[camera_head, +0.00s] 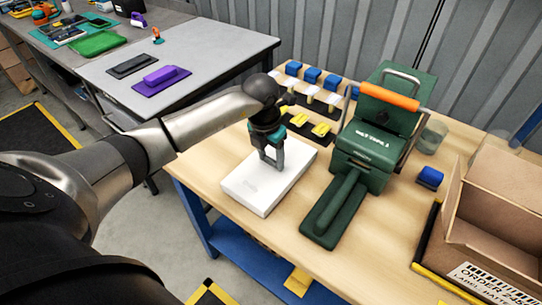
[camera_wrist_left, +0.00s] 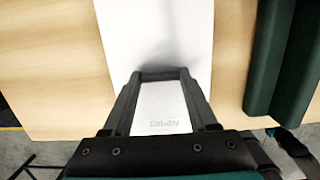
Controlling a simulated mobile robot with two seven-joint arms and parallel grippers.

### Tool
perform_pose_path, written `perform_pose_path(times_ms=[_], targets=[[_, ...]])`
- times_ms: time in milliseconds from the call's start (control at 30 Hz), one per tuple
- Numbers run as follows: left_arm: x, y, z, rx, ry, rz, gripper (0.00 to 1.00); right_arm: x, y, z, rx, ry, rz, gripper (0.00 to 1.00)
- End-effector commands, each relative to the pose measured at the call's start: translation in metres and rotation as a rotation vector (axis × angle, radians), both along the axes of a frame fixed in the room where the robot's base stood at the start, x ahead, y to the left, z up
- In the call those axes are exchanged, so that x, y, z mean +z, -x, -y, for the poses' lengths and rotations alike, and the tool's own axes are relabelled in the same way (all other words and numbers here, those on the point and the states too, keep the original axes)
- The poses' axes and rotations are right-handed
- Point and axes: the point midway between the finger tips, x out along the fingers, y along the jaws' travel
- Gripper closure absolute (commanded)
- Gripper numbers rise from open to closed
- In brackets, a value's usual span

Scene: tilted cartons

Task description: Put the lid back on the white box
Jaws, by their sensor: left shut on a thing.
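The white box (camera_head: 248,188) lies flat near the left front edge of the wooden table, its smooth white top facing up. In the left wrist view its white top (camera_wrist_left: 150,30) runs under my fingers, with faint lettering between them. My left gripper (camera_head: 272,165) comes down from above onto this top and is shut on it, apparently on the lid. It also shows in the left wrist view (camera_wrist_left: 160,76). I cannot make out a seam between lid and box, and the grasped edge is hidden by the fingers. My right gripper is not in view.
A green machine (camera_head: 375,140) with an orange handle stands close right of the box. A cardboard carton (camera_head: 495,205) is at the right, with a blue block (camera_head: 430,177) near it. Small yellow and blue items lie behind. A grey table (camera_head: 190,60) stands at back left.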

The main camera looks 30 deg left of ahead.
Motion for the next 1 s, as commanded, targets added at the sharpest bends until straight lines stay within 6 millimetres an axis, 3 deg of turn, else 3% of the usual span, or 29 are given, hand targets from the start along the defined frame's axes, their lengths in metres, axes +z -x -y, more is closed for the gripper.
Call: perform_pose_path(times_ms=[100,133,400,767,1000], targets=[[0.000,0.000,0.000,0.000,0.000,0.000,0.86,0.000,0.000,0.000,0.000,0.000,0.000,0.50],[0.000,0.000,0.000,0.000,0.000,0.000,0.39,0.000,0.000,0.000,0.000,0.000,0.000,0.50],[0.000,0.000,0.000,0.000,0.000,0.000,0.09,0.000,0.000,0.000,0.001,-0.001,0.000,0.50],[0.005,0.001,0.000,0.000,0.000,0.000,0.06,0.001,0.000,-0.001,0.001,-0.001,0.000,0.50],[0.048,0.006,-0.001,-0.001,-0.002,0.005,0.06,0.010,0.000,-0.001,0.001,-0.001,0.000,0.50]])
